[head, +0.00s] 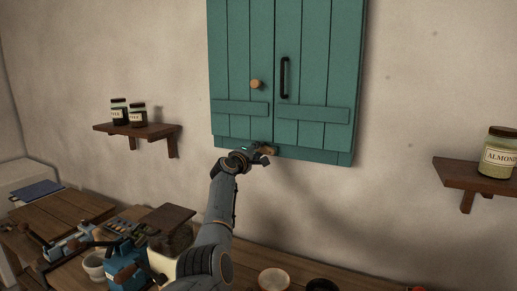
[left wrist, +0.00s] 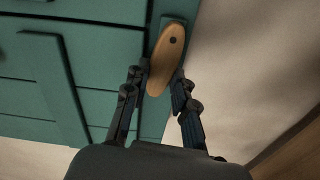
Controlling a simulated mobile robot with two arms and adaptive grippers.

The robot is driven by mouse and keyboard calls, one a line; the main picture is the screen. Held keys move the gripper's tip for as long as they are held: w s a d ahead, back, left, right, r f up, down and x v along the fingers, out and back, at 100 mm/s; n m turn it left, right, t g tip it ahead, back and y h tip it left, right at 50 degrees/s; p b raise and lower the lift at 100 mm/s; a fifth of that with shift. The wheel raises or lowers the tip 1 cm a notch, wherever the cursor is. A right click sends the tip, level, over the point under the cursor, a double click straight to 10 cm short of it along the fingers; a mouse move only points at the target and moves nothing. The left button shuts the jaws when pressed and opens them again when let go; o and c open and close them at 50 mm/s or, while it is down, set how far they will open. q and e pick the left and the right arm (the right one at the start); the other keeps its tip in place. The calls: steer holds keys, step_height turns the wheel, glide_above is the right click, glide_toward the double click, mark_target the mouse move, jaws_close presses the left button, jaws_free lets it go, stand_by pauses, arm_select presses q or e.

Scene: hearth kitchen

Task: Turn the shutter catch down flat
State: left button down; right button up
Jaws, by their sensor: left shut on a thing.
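The green plank shutter (head: 320,60) hangs shut on the wall, with a round wooden knob (head: 256,84) on its left leaf and a black bar handle (head: 284,77) on its right leaf. The wooden catch (head: 267,149) sits at its bottom edge by the middle seam. In the left wrist view the catch (left wrist: 166,58) is an oblong tan piece with a dark pivot screw near its far end. My left gripper (head: 262,156) is shut on the catch, its fingers (left wrist: 162,88) on either side of its near end. My right gripper is not in view.
A dark shelf with two jars (head: 128,113) is on the left wall. Another shelf with an almond jar (head: 499,152) is at right. Below, a wooden counter holds a blue grinder-like item (head: 122,262), bowls (head: 273,280) and other items. The wall around the shutter's bottom is clear.

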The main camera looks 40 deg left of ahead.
arm_select(q)
steer(key=shift+f+n, duration=0.25)
steer(key=shift+n, duration=0.65)
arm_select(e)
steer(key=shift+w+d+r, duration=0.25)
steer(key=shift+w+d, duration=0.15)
arm_select(q)
steer(key=c, duration=1.1)
jaws_free()
steer(key=shift+w+f, duration=0.1)
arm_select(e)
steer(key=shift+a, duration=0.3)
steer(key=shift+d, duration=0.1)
arm_select(q)
steer(key=shift+s+d, duration=0.15)
steer(key=shift+s, duration=0.55)
steer(key=v, duration=1)
steer(key=shift+s+d, duration=0.1)
steer(key=shift+s, duration=0.15)
